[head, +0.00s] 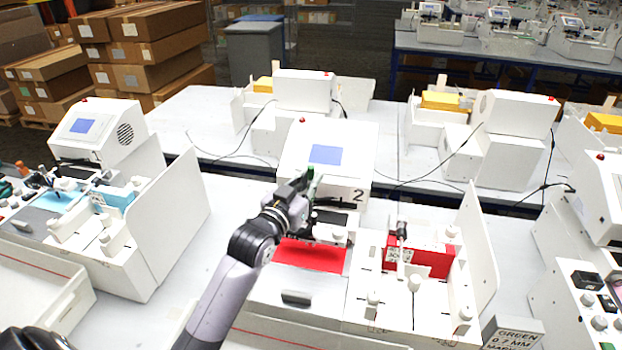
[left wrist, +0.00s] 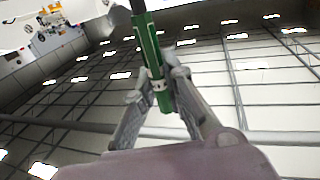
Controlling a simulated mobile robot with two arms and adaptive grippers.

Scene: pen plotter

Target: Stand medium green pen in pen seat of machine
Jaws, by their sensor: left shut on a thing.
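My left gripper (head: 306,203) is shut on a green pen (head: 312,184). It is in front of the white machine marked 2 (head: 298,150), above the near end of its dark slot and the red sheet (head: 310,256). In the left wrist view the green pen (left wrist: 148,45) stands slightly tilted between the two fingers (left wrist: 160,88), with its dark end at the top edge and its green lower end below the fingers. The pen seat cannot be made out; the gripper and arm cover part of the machine's carriage area. My right gripper is not in view.
A red block (head: 432,262) and white knobs stand on the machine's right side, beside a tall white side panel (head: 477,250). A box lettered green 0.7 mm (head: 512,332) is at lower right. Similar machines stand left, right and behind. Cartons are stacked at back left.

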